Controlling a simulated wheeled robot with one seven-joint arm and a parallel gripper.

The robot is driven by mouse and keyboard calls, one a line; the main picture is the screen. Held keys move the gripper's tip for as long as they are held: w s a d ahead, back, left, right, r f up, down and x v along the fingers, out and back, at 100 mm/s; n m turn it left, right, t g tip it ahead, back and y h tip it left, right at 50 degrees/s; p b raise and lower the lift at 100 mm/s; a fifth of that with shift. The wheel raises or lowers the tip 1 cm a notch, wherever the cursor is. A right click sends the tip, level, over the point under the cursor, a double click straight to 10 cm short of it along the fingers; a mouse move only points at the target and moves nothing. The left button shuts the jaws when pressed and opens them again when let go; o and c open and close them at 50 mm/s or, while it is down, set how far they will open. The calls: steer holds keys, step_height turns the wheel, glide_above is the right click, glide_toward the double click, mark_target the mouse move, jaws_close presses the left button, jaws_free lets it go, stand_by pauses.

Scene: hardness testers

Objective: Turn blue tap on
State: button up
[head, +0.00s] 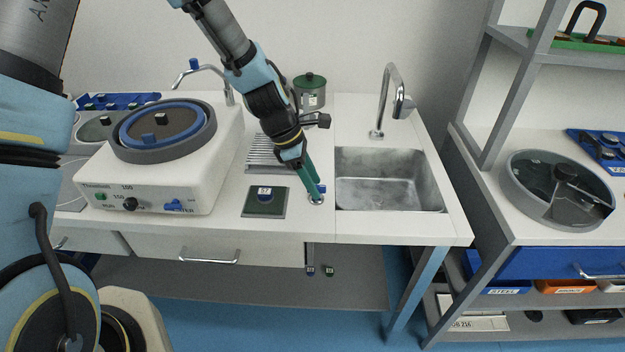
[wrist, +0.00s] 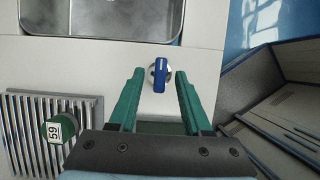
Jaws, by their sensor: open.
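A small blue tap handle (wrist: 160,73) on a round silver base is set in the white worktop, left of the sink's front. In the head view the tap (head: 321,188) is partly hidden by my gripper (head: 313,187). My gripper is open, with its green fingers pointing down at the tap. In the wrist view the handle lies between the tips of my gripper (wrist: 159,78), with a gap on each side. The handle points roughly along the fingers in that view. The sink's spout (head: 386,95) stands behind the basin; I see no water running.
The metal sink basin (head: 390,180) is right of the tap. A grinder (head: 155,160) with a blue-ringed disc stands further left. A green-lidded jar (head: 310,90) is behind my arm.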

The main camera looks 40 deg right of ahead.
jaws_close()
stand_by(0.4)
steer(key=shift+m, duration=0.3)
steer(key=m+g+y+p, duration=0.1)
steer(key=m, duration=0.2)
steer(key=shift+w+d+m, duration=0.1)
steer(key=shift+d+m, duration=0.05)
steer(key=shift+m, duration=0.15)
steer(key=m+y, duration=0.1)
steer(key=m, duration=0.3)
steer(key=shift+w+d+m+g+y, duration=0.1)
steer(key=shift+d+m+g+y, duration=0.1)
steer(key=shift+m+g+y, duration=0.15)
steer(key=m+y, duration=0.2)
steer(key=m, duration=0.2)
steer(key=shift+d+m, duration=0.15)
steer(key=shift+m, duration=0.1)
steer(key=m, duration=0.2)
steer(key=m+t+y, duration=0.1)
steer(key=m, duration=0.1)
steer(key=shift+d+m+y+b, duration=0.15)
steer(key=shift+m+y+b, duration=0.1)
steer(key=shift+m+b, duration=0.1)
